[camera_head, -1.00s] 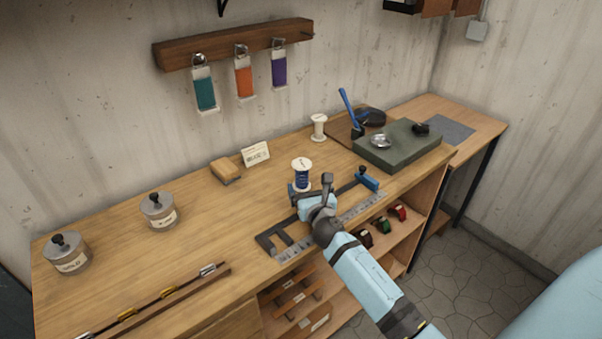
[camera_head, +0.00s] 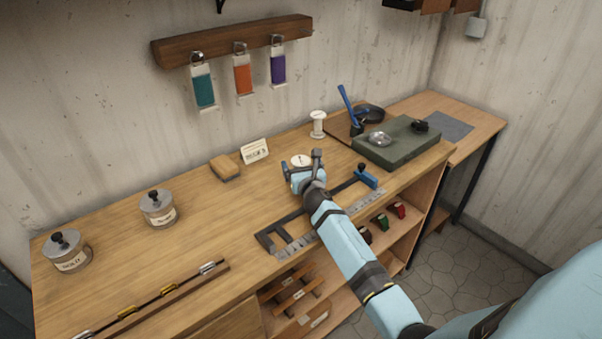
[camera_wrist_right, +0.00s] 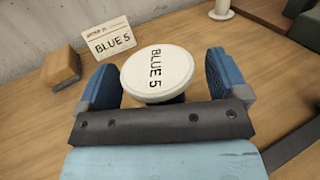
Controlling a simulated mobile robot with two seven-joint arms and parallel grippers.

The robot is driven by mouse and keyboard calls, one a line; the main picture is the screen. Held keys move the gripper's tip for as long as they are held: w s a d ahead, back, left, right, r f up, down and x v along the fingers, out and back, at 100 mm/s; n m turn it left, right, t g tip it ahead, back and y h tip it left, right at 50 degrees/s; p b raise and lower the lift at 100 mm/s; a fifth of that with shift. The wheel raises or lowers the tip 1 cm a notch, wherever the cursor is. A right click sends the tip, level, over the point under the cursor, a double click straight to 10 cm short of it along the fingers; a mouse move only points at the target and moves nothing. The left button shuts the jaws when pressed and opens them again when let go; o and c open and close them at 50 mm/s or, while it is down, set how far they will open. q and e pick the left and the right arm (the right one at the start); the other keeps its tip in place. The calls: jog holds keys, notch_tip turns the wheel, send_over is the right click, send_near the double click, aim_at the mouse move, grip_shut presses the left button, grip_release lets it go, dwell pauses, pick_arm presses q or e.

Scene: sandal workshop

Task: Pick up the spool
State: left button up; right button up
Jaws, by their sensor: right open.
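The spool stands upright on the workbench; its white top (camera_head: 301,160) shows in the head view, with the rest hidden behind my right gripper (camera_head: 301,172). In the right wrist view the white spool top (camera_wrist_right: 157,73) reads "BLUE 5". There my right gripper (camera_wrist_right: 165,82) is open, with one blue finger on each side of the spool. I cannot tell whether the fingers touch it. The lower part of the spool is mostly hidden by the gripper body. My left gripper is not in view.
A "BLUE 5" card (camera_wrist_right: 106,37) and a tan block (camera_wrist_right: 61,67) stand to the left. A white spool (camera_head: 318,124) stands behind. A black clamp bar with a ruler (camera_head: 281,236) lies in front. A green slab (camera_head: 399,145) is at the right.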

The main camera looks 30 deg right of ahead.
jog(key=c, duration=1)
jog(key=shift+c, duration=0.2)
